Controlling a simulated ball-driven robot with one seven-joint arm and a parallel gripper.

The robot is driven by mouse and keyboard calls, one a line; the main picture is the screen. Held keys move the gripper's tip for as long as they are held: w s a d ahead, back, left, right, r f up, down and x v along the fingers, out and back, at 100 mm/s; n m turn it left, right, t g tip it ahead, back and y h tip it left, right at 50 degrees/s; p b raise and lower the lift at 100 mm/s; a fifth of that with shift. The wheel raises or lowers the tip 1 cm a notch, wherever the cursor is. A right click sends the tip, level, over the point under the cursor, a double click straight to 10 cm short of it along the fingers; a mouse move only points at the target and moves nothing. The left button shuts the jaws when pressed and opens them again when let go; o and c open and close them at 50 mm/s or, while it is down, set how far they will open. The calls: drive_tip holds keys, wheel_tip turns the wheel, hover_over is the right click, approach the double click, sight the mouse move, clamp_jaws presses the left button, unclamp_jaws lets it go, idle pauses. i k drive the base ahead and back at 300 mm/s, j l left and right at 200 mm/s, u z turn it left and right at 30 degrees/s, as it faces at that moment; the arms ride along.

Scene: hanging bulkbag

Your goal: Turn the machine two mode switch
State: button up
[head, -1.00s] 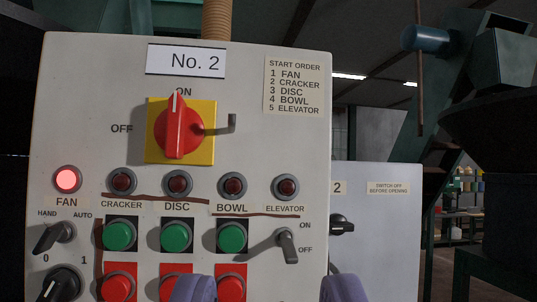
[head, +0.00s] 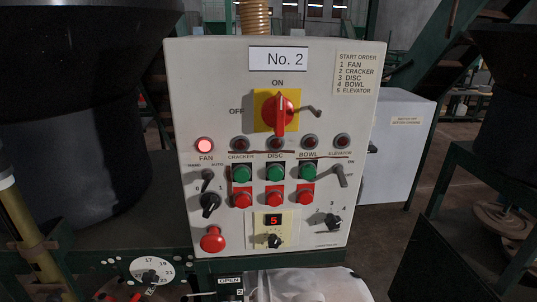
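The No. 2 panel (head: 355,150) is light grey and stands tilted in the middle of the head view. A black lever switch (head: 208,180) marked HAND and AUTO sits at its left, under the FAN label. Its exact pointing is too small to tell. A black knob (head: 209,203) sits just below it. Another black knob (head: 333,222), with 3 and 4 near it, is at the lower right. No switch is labelled as mode. The red main switch (head: 281,112) on a yellow plate is upright, towards ON. My gripper is not in view.
The FAN lamp (head: 204,145) glows red. Green buttons (head: 275,172), red buttons (head: 274,197), a red mushroom button (head: 213,240) and a display showing 5 (head: 274,220) crowd the panel. A dial (head: 152,272) and white material (head: 305,285) lie below. A dark vessel (head: 85,130) stands left.

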sight(207, 176)
drive_tip(key=i+j+z, duration=0.15)
drive_tip(key=j+z, duration=0.9)
drive_tip(key=j, duration=0.2)
drive_tip(key=i, duration=0.05)
